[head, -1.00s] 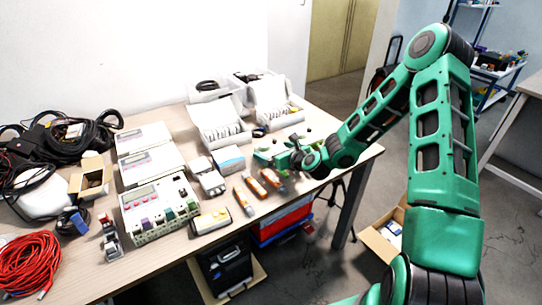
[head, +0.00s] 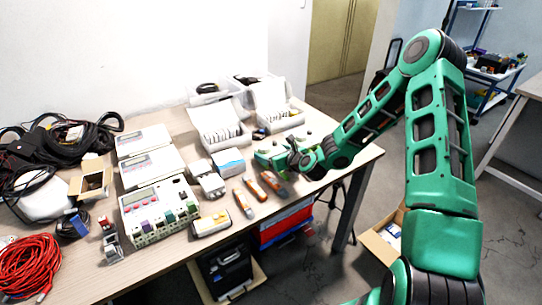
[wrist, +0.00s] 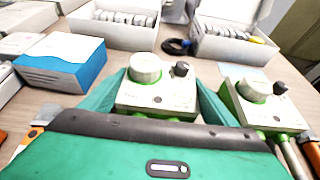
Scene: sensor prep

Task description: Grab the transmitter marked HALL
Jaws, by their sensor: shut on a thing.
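A small white-and-green transmitter (wrist: 157,92) with a large white knob and a smaller dark knob sits between the two green fingers of my gripper (wrist: 160,103) in the wrist view. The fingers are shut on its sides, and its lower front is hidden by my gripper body. A second, similar transmitter (wrist: 262,102) stands just to the right, outside the fingers. I cannot read a HALL marking on either one. In the head view my gripper (head: 277,158) is low over the right part of the table, and the transmitters there are small and partly hidden.
A blue-and-white box (wrist: 62,62) stands left of my gripper. Open white cases (head: 222,128) with rows of small parts stand behind, with a dark cable coil (wrist: 178,46) between them. Orange-handled tools (head: 256,188) lie in front. The table's right edge (head: 365,158) is close.

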